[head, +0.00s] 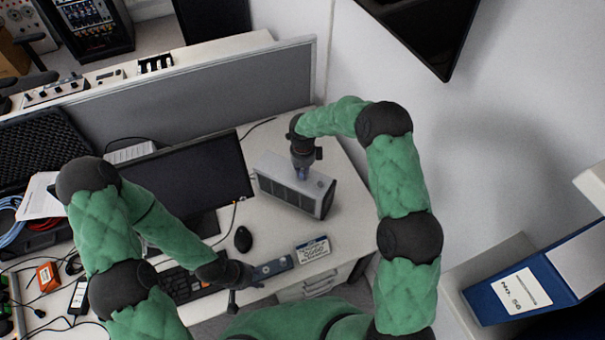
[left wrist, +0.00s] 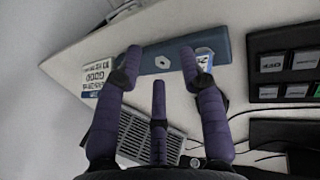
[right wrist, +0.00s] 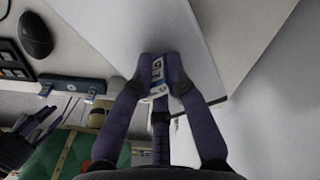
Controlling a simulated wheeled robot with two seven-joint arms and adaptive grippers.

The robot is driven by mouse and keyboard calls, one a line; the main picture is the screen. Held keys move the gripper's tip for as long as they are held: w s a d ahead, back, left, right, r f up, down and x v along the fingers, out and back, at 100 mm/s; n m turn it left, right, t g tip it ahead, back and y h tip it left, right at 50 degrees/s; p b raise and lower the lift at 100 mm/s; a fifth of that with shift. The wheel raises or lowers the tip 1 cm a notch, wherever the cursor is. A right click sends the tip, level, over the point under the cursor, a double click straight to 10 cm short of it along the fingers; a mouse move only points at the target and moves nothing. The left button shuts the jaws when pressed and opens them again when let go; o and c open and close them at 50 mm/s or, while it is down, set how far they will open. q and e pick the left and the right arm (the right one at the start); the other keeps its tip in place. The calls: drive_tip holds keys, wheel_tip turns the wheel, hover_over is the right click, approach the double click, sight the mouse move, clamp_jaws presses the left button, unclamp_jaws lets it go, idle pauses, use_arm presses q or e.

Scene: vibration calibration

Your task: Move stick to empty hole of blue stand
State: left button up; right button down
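The blue stand (head: 272,268) lies near the table's front edge. In the left wrist view the blue stand (left wrist: 225,62) shows an open hole (left wrist: 163,62) and a blue-and-white labelled piece (left wrist: 204,59) partly behind a finger. My left gripper (head: 250,278) is open and empty, its fingers (left wrist: 160,52) spread in view before the hole. My right gripper (head: 303,175) is over the grey box. In the right wrist view its fingertips (right wrist: 158,58) close around a blue-and-white labelled piece, seemingly the stick (right wrist: 158,76). The stick's lower end is hidden.
The grey vented box (head: 295,186) stands under my right gripper. A white label card (head: 312,250) lies right of the stand. A mouse (head: 243,239), keyboard (head: 178,284) and monitor (head: 190,178) are left. A wall bounds the right side; table right of the box is clear.

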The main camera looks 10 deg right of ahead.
sight(302, 170)
use_arm(q)
drive_tip(key=shift+f+b, duration=0.8)
use_arm(e)
drive_tip(key=shift+r, duration=0.75)
drive_tip(key=shift+r, duration=0.2)
idle(0.5)
use_arm(q)
drive_tip(key=shift+r+p, duration=0.35)
use_arm(e)
drive_tip(key=shift+r, duration=1.6)
drive_tip(key=shift+s+a+f, duration=0.1)
drive_tip(key=shift+f, duration=0.05)
